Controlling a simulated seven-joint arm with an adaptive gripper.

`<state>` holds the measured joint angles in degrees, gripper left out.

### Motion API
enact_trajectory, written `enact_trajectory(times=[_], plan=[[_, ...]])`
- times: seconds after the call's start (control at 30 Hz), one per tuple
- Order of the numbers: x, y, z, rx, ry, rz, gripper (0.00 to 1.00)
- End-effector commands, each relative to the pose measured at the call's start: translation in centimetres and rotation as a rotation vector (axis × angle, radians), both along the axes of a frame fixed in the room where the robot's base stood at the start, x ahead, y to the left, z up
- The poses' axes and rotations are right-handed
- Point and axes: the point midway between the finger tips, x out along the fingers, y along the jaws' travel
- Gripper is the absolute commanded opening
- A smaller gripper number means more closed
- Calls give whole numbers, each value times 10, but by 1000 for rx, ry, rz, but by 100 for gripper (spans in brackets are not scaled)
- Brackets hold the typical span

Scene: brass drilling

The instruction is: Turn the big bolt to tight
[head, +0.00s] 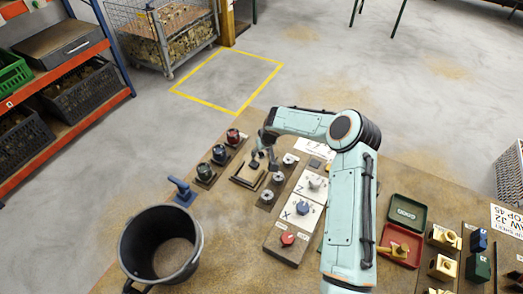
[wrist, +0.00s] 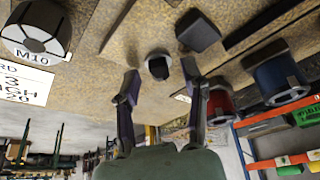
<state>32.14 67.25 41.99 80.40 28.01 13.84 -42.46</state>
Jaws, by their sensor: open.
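My gripper (head: 262,156) is open and empty over the left part of the bench. In the wrist view its two fingers (wrist: 160,76) stand apart, with a small round pale fitting with a dark centre (wrist: 158,67) beyond them, between the tips. A grey round bolt head (wrist: 37,28), with an M10 label beside it, is at the upper left of the wrist view. In the head view, grey bolt heads (head: 278,177) stand in a row right of my gripper. I cannot tell which one is the big bolt, nor how tight any is.
Red (head: 233,136), blue (head: 219,153) and dark green (head: 204,171) knobs stand left of my gripper. A dark block (wrist: 197,30) is near the fingers. A black bucket (head: 160,245) is at front left. Green (head: 408,212) and red (head: 400,244) trays lie at right.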

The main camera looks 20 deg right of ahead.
Motion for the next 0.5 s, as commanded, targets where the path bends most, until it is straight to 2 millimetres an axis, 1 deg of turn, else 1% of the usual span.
enact_trajectory(times=[0.13,0.17,0.2,0.27,0.3,0.5], plan=[[0,0,0,0,0,0,44],[0,0,0,0,0,0,34],[0,0,0,0,0,0,22],[0,0,0,0,0,0,3],[0,0,0,0,0,0,0],[0,0,0,0,0,-8,0]])
